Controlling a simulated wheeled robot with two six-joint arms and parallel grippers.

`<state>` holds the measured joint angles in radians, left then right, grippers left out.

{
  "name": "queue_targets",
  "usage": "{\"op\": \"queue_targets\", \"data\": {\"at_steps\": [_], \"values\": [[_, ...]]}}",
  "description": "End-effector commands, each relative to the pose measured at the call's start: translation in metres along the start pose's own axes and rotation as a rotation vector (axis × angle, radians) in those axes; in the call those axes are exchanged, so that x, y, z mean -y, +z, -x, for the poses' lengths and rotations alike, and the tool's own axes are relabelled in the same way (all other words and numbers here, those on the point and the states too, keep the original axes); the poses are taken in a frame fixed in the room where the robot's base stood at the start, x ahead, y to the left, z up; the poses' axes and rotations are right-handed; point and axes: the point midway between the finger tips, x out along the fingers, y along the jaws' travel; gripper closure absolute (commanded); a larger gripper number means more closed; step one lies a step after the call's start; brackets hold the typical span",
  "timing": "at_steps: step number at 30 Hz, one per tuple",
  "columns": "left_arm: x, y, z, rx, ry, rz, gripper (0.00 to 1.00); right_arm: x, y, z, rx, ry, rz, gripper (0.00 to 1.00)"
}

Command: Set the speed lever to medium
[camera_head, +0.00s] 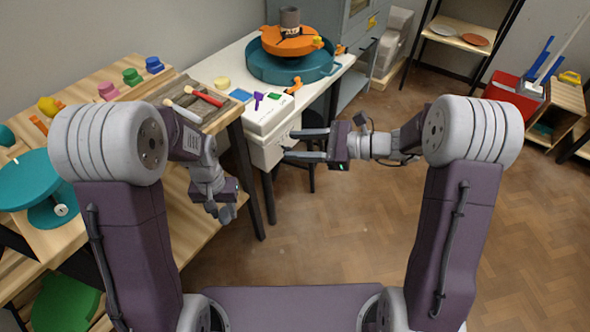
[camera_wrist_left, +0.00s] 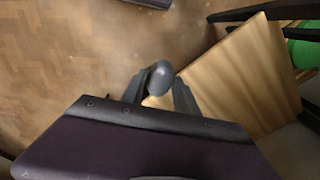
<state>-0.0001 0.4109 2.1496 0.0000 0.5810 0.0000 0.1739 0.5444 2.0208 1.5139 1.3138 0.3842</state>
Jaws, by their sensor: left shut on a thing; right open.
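A white control box (camera_head: 268,113) on the white table carries a purple lever (camera_head: 257,100), a green part (camera_head: 274,97) and an orange lever (camera_head: 294,86). I cannot tell which lever sets the speed, nor read any marks. My right gripper (camera_head: 290,144) is open and empty, pointing left, with its fingertips close to the white front below the box. I cannot tell whether they touch it. My left gripper (camera_head: 221,212) points down, away from the box. In the left wrist view it is shut on a grey round object (camera_wrist_left: 160,77), above the floor.
Open floor (camera_head: 330,220) lies in front.

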Motion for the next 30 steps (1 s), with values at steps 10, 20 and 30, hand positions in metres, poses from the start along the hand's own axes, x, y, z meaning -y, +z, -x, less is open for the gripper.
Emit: {"op": "queue_targets", "data": {"at_steps": [10,20,30], "values": [[0.0,0.0,-0.156,0.0,0.0,0.0,0.96,0.06,-0.184,0.0,0.187,-0.306,-0.195,0.55],[0.0,0.0,-0.192,0.0,0.0,0.0,0.96,0.069,-0.245,0.009,0.206,-0.383,-0.252,0.55],[0.0,0.0,-0.208,0.0,0.0,0.0,0.96,0.081,-0.241,-0.027,0.206,-0.377,-0.248,0.55]]}}
